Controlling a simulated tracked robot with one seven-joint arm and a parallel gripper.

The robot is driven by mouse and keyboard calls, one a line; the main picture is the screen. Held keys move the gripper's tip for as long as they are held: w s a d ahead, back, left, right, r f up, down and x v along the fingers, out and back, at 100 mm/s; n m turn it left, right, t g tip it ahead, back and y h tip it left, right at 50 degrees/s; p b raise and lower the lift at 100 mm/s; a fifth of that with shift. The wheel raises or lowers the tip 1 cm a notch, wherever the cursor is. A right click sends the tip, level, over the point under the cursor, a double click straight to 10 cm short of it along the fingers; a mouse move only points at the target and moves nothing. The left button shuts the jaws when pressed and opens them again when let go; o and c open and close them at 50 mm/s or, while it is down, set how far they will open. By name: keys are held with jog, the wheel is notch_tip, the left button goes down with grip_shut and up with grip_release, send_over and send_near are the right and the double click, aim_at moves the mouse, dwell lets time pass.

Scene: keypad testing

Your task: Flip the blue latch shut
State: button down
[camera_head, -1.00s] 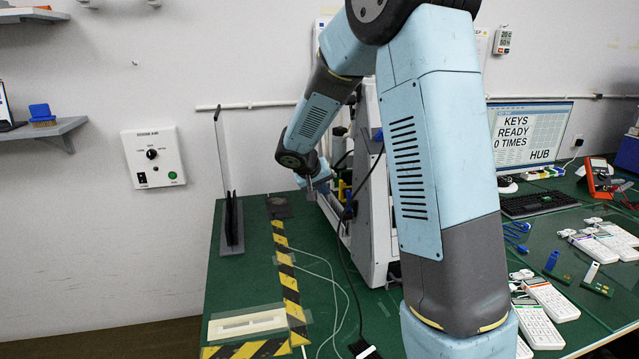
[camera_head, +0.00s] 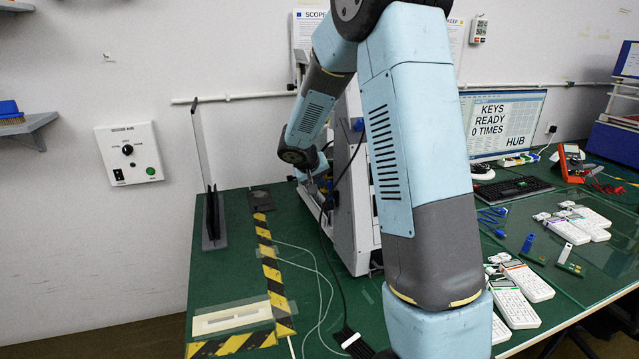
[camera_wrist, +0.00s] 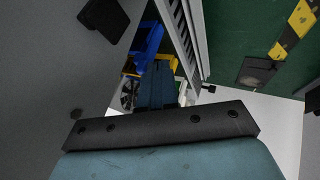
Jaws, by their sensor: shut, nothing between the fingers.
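A blue part (camera_wrist: 146,40), which may be the latch, shows in the wrist view beside a yellow part (camera_wrist: 168,61) at the side of a white slotted casing. My gripper (camera_wrist: 157,72) is shut and empty, its blue-grey fingers pointing towards these parts. The fingers overlap the blue part in the picture; I cannot tell if they touch it. In the head view, my gripper (camera_head: 311,187) is small, at the left side of the white test machine (camera_head: 350,220). My arm hides much of the machine there, and the latch cannot be made out.
A dark upright panel stand (camera_head: 213,220) is left of the machine on the green bench (camera_head: 235,285). Striped tape (camera_head: 270,265) and thin cables run between them. White keypads (camera_head: 518,290), a monitor (camera_head: 503,125) and a keyboard (camera_head: 513,188) are on the right.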

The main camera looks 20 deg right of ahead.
jog(key=shift+d+r, duration=0.25)
jog(key=shift+d, duration=0.8)
jog(key=s+a+r, duration=0.4)
jog(key=a+r, duration=0.3)
jog(key=a, duration=0.2)
jog(key=s+d+r+y, duration=0.1)
jog(key=s+r, duration=0.4)
jog(key=s, duration=0.4)
jog(key=s+d+r+y, duration=0.15)
jog(key=s+r, duration=0.25)
jog(key=s, duration=0.5)
jog(key=s+a+r+n+y, duration=0.1)
jog(key=s+a+y, duration=0.1)
jog(key=s, duration=1.5)
jog(key=shift+s+r+t+y, duration=0.2)
jog(key=shift+t+y, duration=0.1)
jog(key=shift+y, duration=0.35)
